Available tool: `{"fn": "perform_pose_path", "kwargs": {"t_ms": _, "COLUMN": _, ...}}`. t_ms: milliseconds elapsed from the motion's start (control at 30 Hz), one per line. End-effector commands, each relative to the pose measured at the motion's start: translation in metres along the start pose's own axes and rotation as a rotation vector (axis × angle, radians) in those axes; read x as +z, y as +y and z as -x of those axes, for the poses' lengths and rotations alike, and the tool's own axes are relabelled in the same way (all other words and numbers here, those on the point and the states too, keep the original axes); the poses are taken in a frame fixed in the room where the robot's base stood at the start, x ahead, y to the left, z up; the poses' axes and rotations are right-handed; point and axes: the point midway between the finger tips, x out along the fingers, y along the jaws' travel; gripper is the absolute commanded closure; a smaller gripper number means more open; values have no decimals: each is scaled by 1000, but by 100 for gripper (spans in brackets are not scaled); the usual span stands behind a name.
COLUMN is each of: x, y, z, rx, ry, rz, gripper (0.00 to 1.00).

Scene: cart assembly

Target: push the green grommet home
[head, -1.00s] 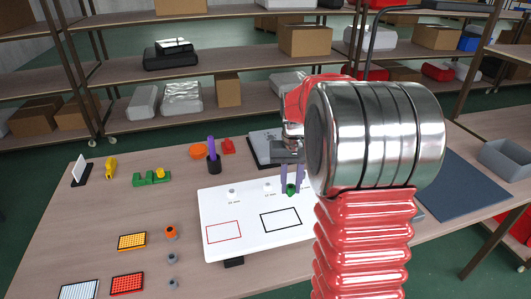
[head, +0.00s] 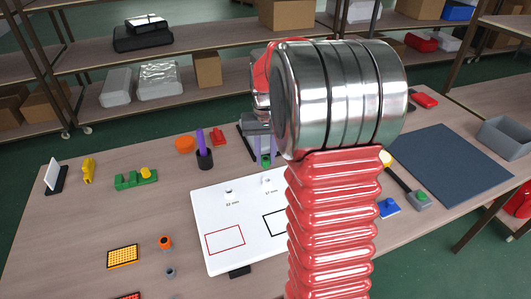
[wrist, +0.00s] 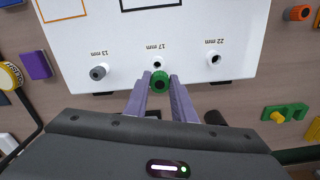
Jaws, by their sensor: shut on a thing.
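The green grommet (wrist: 160,80) sits between the two purple fingers of my gripper (wrist: 160,92) in the wrist view. The gripper is shut on it, and the grommet shows small in the head view (head: 266,161). The white board (head: 208,205) has fittings marked 13 mm, 17 mm and 22 mm. The grommet appears close to the 17 mm fitting (wrist: 158,62), apart from it in the picture; its height above the board is hard to tell. The 22 mm fitting (wrist: 214,60) is to the right in the wrist view. A grey piece (wrist: 98,73) is at the 13 mm mark.
A green block with a yellow piece (head: 136,179) and an orange grid tray (head: 123,256) lie left. A dark mat (head: 440,165) and a grey bin (head: 503,137) are right. My arm hides the board's right part.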

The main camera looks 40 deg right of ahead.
Motion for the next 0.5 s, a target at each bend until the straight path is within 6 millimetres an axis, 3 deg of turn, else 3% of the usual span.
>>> {"fn": "perform_pose_path", "kwargs": {"t_ms": 300, "x": 2, "y": 7, "z": 0, "rx": 0, "ry": 1, "rz": -18, "gripper": 99}}
{"fn": "perform_pose_path", "kwargs": {"t_ms": 500, "x": 1, "y": 7, "z": -10, "rx": 0, "ry": -1, "rz": -18, "gripper": 99}}
